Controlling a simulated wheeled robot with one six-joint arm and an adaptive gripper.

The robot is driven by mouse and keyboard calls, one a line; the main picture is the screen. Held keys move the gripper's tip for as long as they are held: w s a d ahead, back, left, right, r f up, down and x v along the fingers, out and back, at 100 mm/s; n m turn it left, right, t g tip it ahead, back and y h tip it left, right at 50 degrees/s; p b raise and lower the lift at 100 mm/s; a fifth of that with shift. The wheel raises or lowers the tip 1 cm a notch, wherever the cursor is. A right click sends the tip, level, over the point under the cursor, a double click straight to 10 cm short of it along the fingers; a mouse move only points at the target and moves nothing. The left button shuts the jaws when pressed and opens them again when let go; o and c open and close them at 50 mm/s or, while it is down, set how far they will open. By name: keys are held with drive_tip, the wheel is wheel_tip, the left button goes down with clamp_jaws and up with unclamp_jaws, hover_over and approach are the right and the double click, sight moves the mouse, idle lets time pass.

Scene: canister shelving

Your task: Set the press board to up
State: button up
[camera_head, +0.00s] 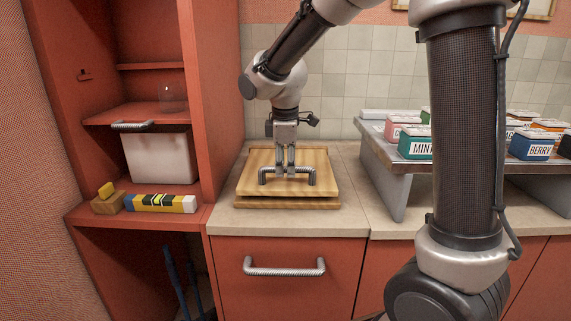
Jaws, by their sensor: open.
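The press board (319,189) is a light wooden board with a metal bar handle (265,176) on its top. It lies flat on the counter, with its upper board close over a lower wooden base (288,206). My gripper (285,172) points straight down over the middle of the handle. Its two fingers are a little apart, with their tips at the handle's bar. I cannot tell whether the fingers touch the bar. The fingers hide the middle of the bar.
An open red cabinet (192,90) stands left, holding a white bin (160,158) and a striped block (160,203). A grey rack (398,184) at right bears several labelled canisters, including MINT (415,145). A drawer handle (284,267) juts below the counter (345,165).

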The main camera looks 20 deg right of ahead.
drive_tip(key=shift+f, duration=0.15)
clamp_jaws()
